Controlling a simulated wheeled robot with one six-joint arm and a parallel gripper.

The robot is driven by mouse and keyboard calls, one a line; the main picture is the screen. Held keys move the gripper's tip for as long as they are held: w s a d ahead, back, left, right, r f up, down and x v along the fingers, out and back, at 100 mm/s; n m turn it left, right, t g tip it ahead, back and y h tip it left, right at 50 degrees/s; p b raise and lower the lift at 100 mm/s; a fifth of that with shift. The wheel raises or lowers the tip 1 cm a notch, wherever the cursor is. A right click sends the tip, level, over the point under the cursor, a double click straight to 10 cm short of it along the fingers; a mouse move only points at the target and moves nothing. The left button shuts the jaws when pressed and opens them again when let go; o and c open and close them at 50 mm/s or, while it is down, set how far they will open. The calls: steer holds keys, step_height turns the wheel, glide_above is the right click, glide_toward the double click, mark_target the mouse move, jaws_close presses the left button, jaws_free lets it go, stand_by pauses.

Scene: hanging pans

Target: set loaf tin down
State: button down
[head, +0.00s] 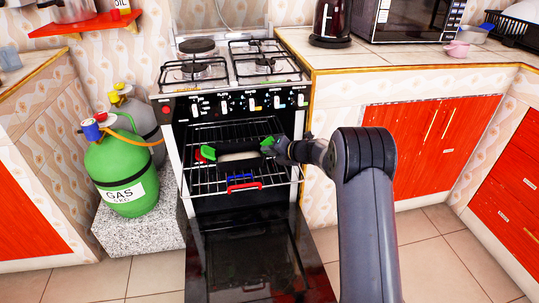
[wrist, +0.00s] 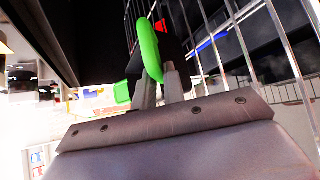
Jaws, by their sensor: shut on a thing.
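The loaf tin (head: 238,156) is a small pan with a pale inside and green handles at its left and right ends. It is within the open oven, level with the wire rack; I cannot tell whether it touches the rack. My gripper (head: 274,148) comes in from the right and is shut on the tin's right green handle. In the wrist view, my gripper's fingers (wrist: 160,82) pinch the green handle (wrist: 149,48). The dark tin body behind it is mostly cut off or hidden.
The wire rack (head: 213,183) sticks out of the oven, with blue and red grips (head: 243,182) at its front. The oven door (head: 255,265) is folded down. A green gas cylinder (head: 122,172) stands to the left. Red cabinet doors (head: 430,150) are on the right.

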steer(key=c, duration=1.5)
jaws_free()
steer(key=shift+r, duration=0.1)
steer(key=shift+s+d+r, duration=0.2)
steer(key=shift+d, duration=0.05)
steer(key=p+v, duration=0.2)
steer(key=v, duration=0.9)
steer(key=shift+p, duration=0.4)
steer(key=shift+s, duration=0.1)
